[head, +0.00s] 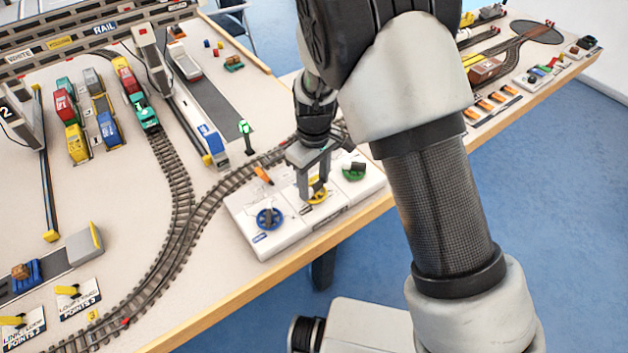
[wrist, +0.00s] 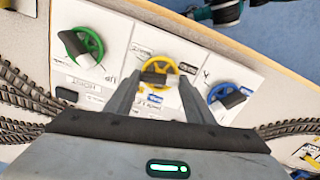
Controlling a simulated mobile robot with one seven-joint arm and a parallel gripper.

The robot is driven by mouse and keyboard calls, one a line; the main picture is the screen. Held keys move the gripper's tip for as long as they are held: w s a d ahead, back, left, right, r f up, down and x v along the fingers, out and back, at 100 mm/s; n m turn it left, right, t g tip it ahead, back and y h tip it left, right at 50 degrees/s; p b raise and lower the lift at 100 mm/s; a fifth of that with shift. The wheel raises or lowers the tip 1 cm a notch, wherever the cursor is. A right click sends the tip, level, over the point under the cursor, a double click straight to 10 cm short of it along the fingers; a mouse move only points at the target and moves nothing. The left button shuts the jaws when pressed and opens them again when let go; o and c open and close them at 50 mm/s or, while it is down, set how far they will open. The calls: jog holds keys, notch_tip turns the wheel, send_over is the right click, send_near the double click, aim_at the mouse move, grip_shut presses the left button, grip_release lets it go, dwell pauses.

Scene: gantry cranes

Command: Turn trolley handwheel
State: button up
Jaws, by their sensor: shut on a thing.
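Three handwheels stand in a row on a white control panel (head: 292,235) at the table's front edge. The middle one is a yellow handwheel (head: 320,194), which also shows in the wrist view (wrist: 176,68). My gripper (head: 311,190) reaches down to it from above. My gripper hides part of the wheel in the head view. The small labels beside the wheels are mostly too small to read.
A blue handwheel (head: 268,219) stands left of my gripper and a green handwheel (head: 354,172) stands right, both close. A curved rail track (head: 181,213) runs behind the panel. A small green signal (head: 245,129) and an orange lever (head: 263,175) stand nearby.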

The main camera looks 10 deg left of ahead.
aim_at(315, 185)
jog(key=m+p, duration=0.1)
jog(key=m, duration=0.4)
jog(key=shift+m, duration=2.2)
jog(key=o, duration=1.1)
jog(key=shift+c, duration=0.2)
notch_tip(315, 185, up, 17)
jog(key=p, duration=0.2)
jog(key=shift+r, duration=0.2)
jog(key=shift+c, duration=0.2)
